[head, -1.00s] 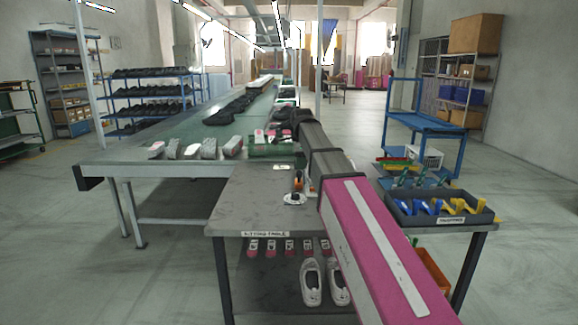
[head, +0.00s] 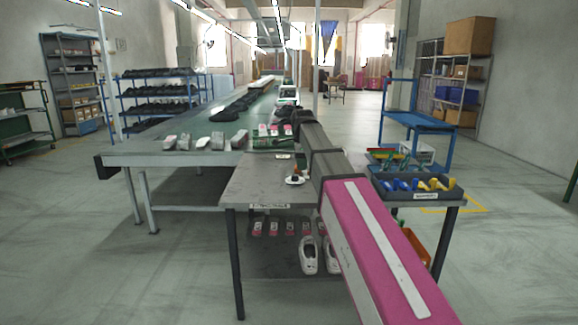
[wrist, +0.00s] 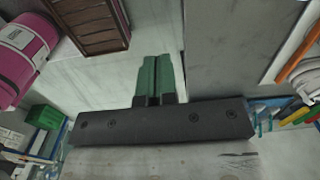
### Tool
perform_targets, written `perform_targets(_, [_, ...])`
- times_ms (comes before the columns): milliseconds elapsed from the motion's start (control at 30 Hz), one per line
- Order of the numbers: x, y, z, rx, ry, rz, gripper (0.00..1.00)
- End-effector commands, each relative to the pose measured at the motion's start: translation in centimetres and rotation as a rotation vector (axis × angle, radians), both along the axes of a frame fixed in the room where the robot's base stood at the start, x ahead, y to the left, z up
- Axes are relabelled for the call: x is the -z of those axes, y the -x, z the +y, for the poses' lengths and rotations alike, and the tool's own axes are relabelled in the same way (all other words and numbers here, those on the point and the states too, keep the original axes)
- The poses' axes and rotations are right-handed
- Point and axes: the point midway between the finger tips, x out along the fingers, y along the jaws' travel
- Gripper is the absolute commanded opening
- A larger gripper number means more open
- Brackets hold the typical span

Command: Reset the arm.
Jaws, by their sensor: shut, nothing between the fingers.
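My arm reaches forward over the work table (head: 255,185) in the head view, and its grey links hide part of the table. My gripper (wrist: 153,75) shows in the wrist view with its two green fingers pressed together, shut and empty. The gripper cannot be made out in the head view. Beneath the fingers in the wrist view is a pale grey surface, with a brown slatted crate (wrist: 88,22) at upper left. A pink rounded thing (wrist: 22,48) lies at the left edge.
A dark bin (head: 413,192) of blue and yellow tools stands at the table's right end. White shoes (head: 308,256) sit on the shelf below. The green conveyor (head: 215,128) runs behind, with several shoes along its near edge. A blue cart (head: 418,121) stands right. The left floor is clear.

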Motion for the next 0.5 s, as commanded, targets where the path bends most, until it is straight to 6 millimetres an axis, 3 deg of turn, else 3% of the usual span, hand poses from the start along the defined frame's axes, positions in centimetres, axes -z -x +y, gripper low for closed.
perform_targets(267, [2.9,0.8,-0.9,-0.086,0.0,0.001,0.0])
perform_targets(500, [6.6,1.9,-2.3,-0.205,0.0,0.002,0.0])
